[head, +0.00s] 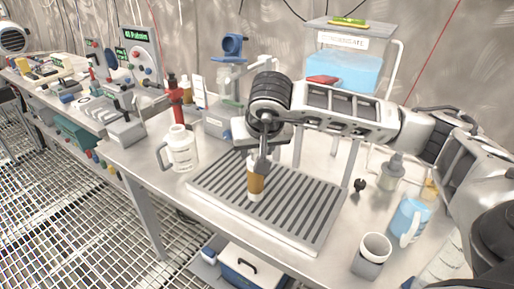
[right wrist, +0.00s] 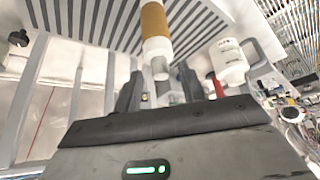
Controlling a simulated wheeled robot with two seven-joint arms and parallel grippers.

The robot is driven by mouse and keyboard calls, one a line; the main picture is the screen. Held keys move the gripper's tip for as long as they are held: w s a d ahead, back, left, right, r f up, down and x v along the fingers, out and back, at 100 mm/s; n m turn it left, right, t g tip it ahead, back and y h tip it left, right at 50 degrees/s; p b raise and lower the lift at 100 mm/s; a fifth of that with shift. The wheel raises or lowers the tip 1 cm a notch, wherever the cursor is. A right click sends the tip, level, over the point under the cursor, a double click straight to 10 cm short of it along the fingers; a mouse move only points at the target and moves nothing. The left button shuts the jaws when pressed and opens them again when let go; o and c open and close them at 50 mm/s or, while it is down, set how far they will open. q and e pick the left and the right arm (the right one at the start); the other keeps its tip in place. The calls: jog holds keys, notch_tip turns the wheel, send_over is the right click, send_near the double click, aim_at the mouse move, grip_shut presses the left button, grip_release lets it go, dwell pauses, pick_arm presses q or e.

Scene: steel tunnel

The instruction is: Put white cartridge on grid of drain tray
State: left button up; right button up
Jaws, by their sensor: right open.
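The white cartridge (head: 255,188) with a brown-orange band appears upright on the slatted grid of the drain tray (head: 322,222), near its middle. It also shows in the right wrist view (right wrist: 155,25), just beyond the fingertips. My right gripper (head: 260,163) points down over the cartridge's upper end, with its fingers open. In the right wrist view the two fingers (right wrist: 160,88) stand apart, one on each side of the cartridge's near end. The head view hides part of the cartridge's top behind a finger. My left gripper is not in view.
A white handled jug (head: 181,150) stands left of the tray. A grey-white cup (head: 372,254) and a blue jug (head: 407,220) stand to the right. A clear water tank (head: 346,70) on a raised stand is behind. A small black object (head: 360,185) lies right of the tray.

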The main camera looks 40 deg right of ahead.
jog(key=b+v, duration=0.1)
jog(key=v, duration=1.1)
jog(key=shift+r, duration=0.15)
jog(key=shift+a, duration=0.1)
